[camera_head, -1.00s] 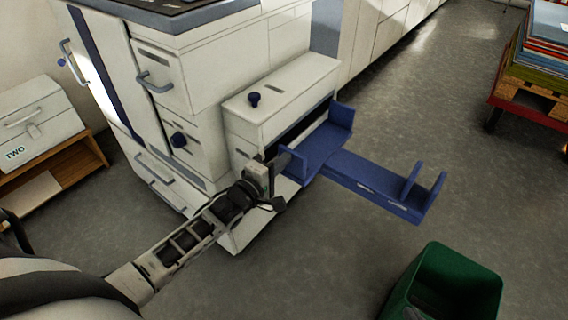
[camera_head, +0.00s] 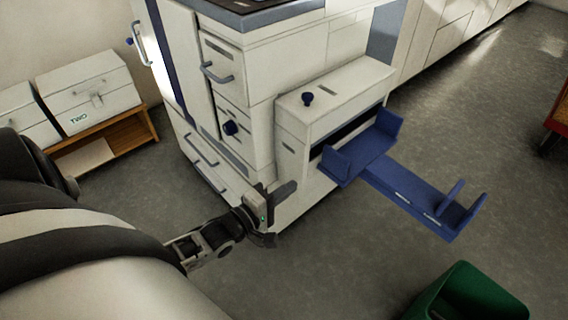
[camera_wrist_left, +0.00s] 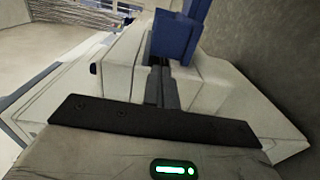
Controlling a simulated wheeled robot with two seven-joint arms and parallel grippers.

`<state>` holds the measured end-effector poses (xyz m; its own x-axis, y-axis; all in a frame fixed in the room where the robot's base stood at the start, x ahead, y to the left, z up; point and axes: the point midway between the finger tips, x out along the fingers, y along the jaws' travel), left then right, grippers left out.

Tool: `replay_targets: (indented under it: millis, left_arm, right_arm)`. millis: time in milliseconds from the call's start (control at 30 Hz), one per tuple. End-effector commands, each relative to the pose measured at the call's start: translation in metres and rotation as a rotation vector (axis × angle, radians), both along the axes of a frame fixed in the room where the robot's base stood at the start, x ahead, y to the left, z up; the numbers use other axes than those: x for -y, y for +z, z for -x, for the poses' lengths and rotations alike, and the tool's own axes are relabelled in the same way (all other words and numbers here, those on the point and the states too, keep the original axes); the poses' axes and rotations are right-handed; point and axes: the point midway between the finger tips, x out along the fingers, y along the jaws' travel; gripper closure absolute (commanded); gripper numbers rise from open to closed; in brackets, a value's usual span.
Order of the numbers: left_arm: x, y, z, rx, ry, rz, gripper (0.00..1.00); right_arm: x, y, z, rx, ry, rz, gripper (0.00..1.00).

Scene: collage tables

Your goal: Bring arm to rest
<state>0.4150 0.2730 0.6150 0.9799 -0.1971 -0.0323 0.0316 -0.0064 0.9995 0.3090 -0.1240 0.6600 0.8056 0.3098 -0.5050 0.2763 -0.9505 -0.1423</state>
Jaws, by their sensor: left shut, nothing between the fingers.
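My left arm comes in from the lower left of the head view. Its gripper (camera_head: 284,191) is shut and empty, in front of the white machine's lower side unit. A gap of floor and machine side shows between it and the blue tray (camera_head: 408,187). In the left wrist view the closed fingers (camera_wrist_left: 161,84) point at the white machine, with part of the blue tray (camera_wrist_left: 176,36) just beyond their tips. My right gripper is in neither view.
The white machine (camera_head: 292,128) with drawers and a dark blue knob (camera_head: 307,98) stands close to the gripper. A green bin (camera_head: 462,290) is at the lower right. White boxes (camera_head: 90,92) sit on a wooden shelf (camera_head: 136,132) at left. Grey floor is open at right.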

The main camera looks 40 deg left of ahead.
Motion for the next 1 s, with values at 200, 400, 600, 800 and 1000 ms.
replay_targets:
  millis: [200,400,600,800,1000]
  left_arm:
    - [-0.002,0.0,0.007,0.001,0.0,-0.001,1.0]
    - [0.006,0.006,0.011,-0.01,-0.007,-0.052,1.0]
    - [0.056,0.037,0.037,-0.08,-0.085,-0.451,1.0]
    - [0.107,0.081,0.076,-0.119,-0.284,-1.002,1.0]
    - [0.131,0.112,0.104,-0.101,-0.472,-1.36,1.0]
  right_arm:
    - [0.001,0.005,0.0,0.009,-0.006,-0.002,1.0]
    - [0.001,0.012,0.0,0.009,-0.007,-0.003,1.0]
    - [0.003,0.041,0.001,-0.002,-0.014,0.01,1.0]
    - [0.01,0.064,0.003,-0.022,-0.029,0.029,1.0]
    - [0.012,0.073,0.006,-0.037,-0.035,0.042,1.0]
